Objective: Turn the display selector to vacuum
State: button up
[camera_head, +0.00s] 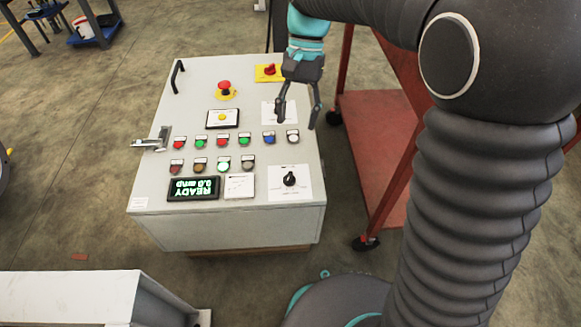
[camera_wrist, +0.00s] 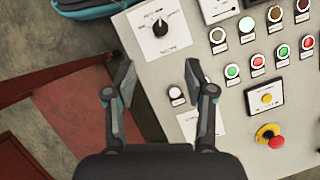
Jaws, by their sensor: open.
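A black rotary knob (camera_head: 289,179) sits on a white square plate at the front right of the grey control panel (camera_head: 258,80). It also shows at the top of the wrist view (camera_wrist: 160,26). Its label is too small to read. My gripper (camera_head: 297,117) is open and empty, pointing down over the panel's right edge, behind the knob in the head view. In the wrist view, the open fingers (camera_wrist: 158,78) are apart from the knob.
Another white plate (camera_head: 269,110) is partly hidden by my gripper. Rows of coloured buttons (camera_head: 224,140), a red emergency button (camera_head: 224,87) and a red switch (camera_head: 269,70) share the panel. A lever handle (camera_head: 153,140) is at left. A red cart (camera_head: 375,140) stands at right.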

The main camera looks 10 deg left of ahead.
aim_at(289, 175)
jog(key=b+x, duration=0.2)
jog(key=x, duration=1.1)
jog(key=shift+s+f+b, duration=0.15)
jog(key=shift+f+b, duration=0.15)
jog(key=shift+f, duration=0.05)
grip_shut()
